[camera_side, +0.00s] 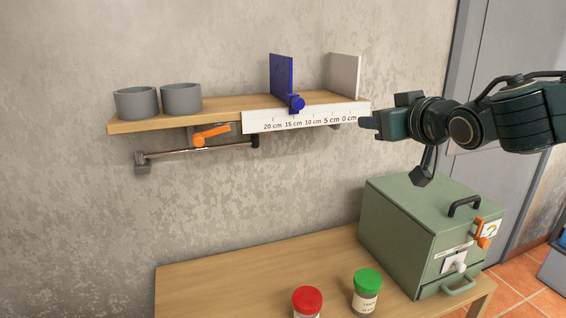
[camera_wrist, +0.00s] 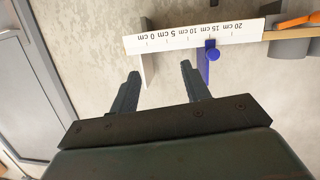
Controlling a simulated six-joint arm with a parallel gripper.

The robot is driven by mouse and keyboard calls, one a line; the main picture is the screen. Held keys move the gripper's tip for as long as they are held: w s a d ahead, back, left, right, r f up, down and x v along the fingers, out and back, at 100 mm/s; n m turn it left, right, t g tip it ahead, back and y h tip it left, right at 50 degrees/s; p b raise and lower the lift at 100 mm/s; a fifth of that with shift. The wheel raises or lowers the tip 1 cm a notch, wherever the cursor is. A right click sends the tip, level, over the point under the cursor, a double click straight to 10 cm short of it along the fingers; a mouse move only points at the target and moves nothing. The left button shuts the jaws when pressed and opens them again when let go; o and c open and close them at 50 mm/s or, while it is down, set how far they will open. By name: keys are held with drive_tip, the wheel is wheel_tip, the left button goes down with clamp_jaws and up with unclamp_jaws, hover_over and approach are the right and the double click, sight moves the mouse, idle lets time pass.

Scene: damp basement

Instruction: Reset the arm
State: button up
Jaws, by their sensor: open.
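My gripper (camera_side: 370,122) is in the air in front of the right end of the wall shelf (camera_side: 160,121) in the side view. In the wrist view my gripper (camera_wrist: 160,82) shows two dark fingers spread apart, with nothing between them. The shelf carries a white scale strip (camera_side: 300,117) marked 0 to 20 cm. A blue upright plate with a round knob (camera_side: 282,78) stands near the 15 cm mark. A pale upright plate (camera_side: 345,72) stands at the 0 cm end. In the wrist view the scale (camera_wrist: 190,36) appears upside down.
Two grey cups (camera_side: 137,102) stand on the shelf's left. An orange lever (camera_side: 212,135) and a metal rail (camera_side: 200,152) are below it. A green box (camera_side: 400,230) with handles stands on the table (camera_side: 220,285) under my arm. Red-lidded (camera_side: 307,300) and green-lidded (camera_side: 367,290) jars stand in front.

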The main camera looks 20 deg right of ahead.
drive_tip(key=s+d+f+g, duration=0.1)
drive_tip(key=s+d+g, duration=0.1)
drive_tip(key=s+d, duration=0.45)
drive_tip(key=s+d+f+g, duration=0.2)
drive_tip(key=s+f, duration=0.1)
drive_tip(key=s, duration=0.6)
drive_tip(key=s+d+f+g+y, duration=0.1)
drive_tip(key=s+d+f+g, duration=0.1)
drive_tip(key=s, duration=0.7)
drive_tip(key=s+d+f+g, duration=0.2)
drive_tip(key=s+f, duration=0.3)
drive_tip(key=s, duration=0.4)
drive_tip(key=shift+s+d+g, duration=0.25)
drive_tip(key=shift+s+g, duration=0.05)
drive_tip(key=shift+g, duration=0.4)
drive_tip(key=shift+f, duration=0.1)
